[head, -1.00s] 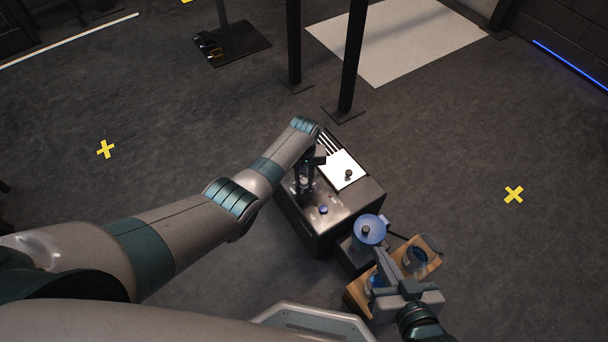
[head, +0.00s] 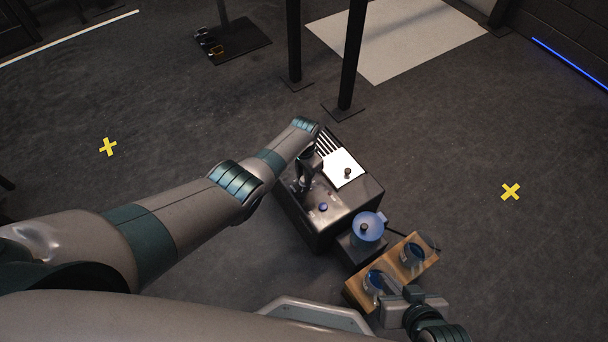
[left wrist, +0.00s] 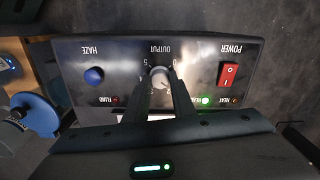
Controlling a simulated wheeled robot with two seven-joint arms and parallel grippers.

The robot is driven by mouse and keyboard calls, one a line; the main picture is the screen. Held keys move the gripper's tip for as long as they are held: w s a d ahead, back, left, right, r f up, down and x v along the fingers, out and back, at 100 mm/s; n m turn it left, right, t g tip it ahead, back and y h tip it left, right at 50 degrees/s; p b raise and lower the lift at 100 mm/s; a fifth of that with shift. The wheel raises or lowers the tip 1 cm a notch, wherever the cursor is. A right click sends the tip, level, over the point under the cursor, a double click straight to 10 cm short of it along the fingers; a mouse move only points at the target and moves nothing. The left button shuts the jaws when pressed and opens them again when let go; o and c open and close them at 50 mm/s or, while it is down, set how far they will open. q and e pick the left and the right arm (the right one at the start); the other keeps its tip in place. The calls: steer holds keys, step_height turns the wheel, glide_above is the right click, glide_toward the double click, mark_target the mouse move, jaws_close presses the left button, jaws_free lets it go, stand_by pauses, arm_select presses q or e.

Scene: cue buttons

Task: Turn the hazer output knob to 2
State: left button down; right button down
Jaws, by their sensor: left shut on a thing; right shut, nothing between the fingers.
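The hazer (head: 335,213) is a dark box on the floor in the middle of the head view. Its control panel appears upside down in the left wrist view, where the grey output knob (left wrist: 160,77) sits in the middle under the word OUTPUT. My left gripper (head: 302,186) is over the panel, and its two fingers (left wrist: 161,88) are shut on the knob from both sides. The fingers hide part of the dial; a 5 shows beside the knob, but I cannot read the pointer's setting. My right gripper (head: 400,300) is shut and empty near the wooden holder.
The panel has a blue haze button (left wrist: 93,75), a red power switch (left wrist: 228,75) and a lit green light (left wrist: 205,100). A blue-topped container (head: 367,228) and a wooden holder (head: 427,268) with glass jars stand beside the hazer. Black posts (head: 352,60) stand behind it.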

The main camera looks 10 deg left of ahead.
arm_select(q)
steer(key=m, duration=0.3)
steer(key=shift+m, duration=1.1)
steer(key=c, duration=1.5)
jaws_free()
steer(key=shift+r, duration=0.15)
